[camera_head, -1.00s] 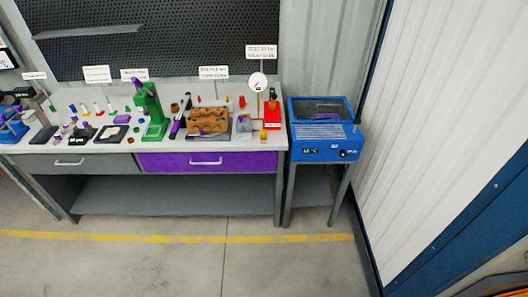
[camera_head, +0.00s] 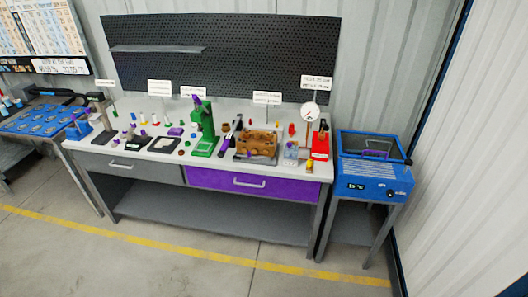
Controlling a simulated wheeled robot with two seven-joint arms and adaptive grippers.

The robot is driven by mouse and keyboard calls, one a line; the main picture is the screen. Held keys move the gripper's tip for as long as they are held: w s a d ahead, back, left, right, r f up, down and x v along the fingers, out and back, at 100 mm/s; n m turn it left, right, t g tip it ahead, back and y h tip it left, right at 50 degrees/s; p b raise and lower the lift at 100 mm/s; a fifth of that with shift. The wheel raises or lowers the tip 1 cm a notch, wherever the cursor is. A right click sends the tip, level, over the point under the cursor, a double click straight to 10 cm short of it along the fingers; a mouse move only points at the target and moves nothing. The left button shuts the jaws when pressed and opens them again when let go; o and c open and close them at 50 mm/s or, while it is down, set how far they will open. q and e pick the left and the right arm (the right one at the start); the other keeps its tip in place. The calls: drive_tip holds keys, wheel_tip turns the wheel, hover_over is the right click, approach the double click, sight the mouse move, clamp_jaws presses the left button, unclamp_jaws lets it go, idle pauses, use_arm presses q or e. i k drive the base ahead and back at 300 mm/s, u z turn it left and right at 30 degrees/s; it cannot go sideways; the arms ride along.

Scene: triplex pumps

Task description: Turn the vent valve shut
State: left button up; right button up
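A round white pressure gauge (camera_head: 309,113) stands on a stem at the right end of the workbench. A red unit (camera_head: 320,146) stands beside it, and a small grey block (camera_head: 291,151) sits just to the left. A small yellow part (camera_head: 309,167) is near the front edge there. The vent valve is too small to make out, and I cannot tell its handle position. Neither of my grippers is in view.
The workbench (camera_head: 110,157) also holds a green press (camera_head: 204,132), a brown pump body (camera_head: 258,144) and several small parts. A purple drawer (camera_head: 220,177) is closed. A blue heater box (camera_head: 374,170) stands at right. The floor in front is clear.

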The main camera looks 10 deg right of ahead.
sight(310, 163)
drive_tip(key=u, duration=0.6)
drive_tip(key=i, duration=1.65)
drive_tip(key=z, duration=0.3)
